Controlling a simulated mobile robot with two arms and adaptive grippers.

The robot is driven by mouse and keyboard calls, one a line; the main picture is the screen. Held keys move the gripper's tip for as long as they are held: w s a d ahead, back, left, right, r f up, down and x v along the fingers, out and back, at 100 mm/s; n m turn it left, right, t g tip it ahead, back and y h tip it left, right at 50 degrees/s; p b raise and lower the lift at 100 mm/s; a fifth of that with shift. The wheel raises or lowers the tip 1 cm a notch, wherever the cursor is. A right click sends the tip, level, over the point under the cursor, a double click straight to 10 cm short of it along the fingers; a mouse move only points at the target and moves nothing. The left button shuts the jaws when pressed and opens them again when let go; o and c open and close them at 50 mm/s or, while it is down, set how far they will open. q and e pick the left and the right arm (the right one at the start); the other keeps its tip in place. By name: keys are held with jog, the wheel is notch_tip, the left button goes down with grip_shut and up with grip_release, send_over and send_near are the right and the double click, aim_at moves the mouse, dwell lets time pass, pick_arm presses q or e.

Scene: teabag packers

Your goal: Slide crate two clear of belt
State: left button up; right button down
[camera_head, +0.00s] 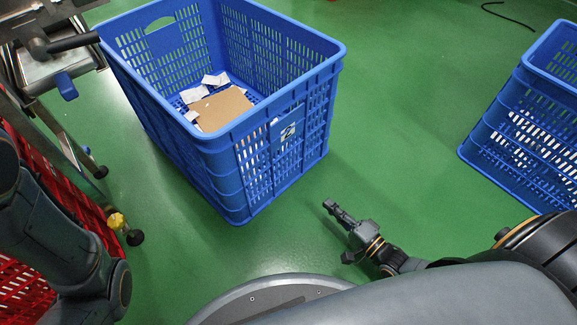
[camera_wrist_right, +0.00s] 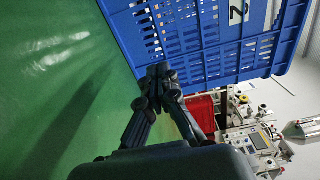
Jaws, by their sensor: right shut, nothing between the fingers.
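Crate two is a blue slatted plastic crate (camera_head: 225,165) standing upright on the green floor. Its end wall bears a label with a "2" (camera_head: 288,132), also seen sideways in the right wrist view (camera_wrist_right: 238,12). Cardboard (camera_head: 222,108) and white paper scraps lie inside it. My right gripper (camera_head: 331,207) is shut and empty, low in front of the crate's labelled end and apart from it in the head view. In the wrist view its fingertips (camera_wrist_right: 158,72) overlap the crate's edge, and contact cannot be judged there. My left arm shows at left, its gripper out of sight. No belt is clearly identifiable.
Another blue crate (camera_head: 520,150) stands at the right. A metal-framed machine on casters (camera_head: 133,238) and red crates (camera_head: 50,185) are close on the left. Open green floor (camera_head: 415,110) lies between the two blue crates. A black cable (camera_head: 508,16) lies at the back.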

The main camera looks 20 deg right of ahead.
aim_at(291, 170)
jog(key=b+x, duration=0.3)
jog(key=x, duration=0.3)
jog(key=b+x, duration=0.4)
jog(key=x, duration=0.2)
jog(key=shift+w+a+f, duration=0.15)
jog(key=shift+w+f, duration=0.05)
jog(key=shift+w, duration=0.1)
jog(key=shift+w+a+r+b, duration=0.15)
jog(key=shift+w+a+b, duration=0.05)
jog(key=shift+w+b, duration=0.2)
jog(key=shift+w, duration=0.1)
jog(key=shift+a+r, duration=0.1)
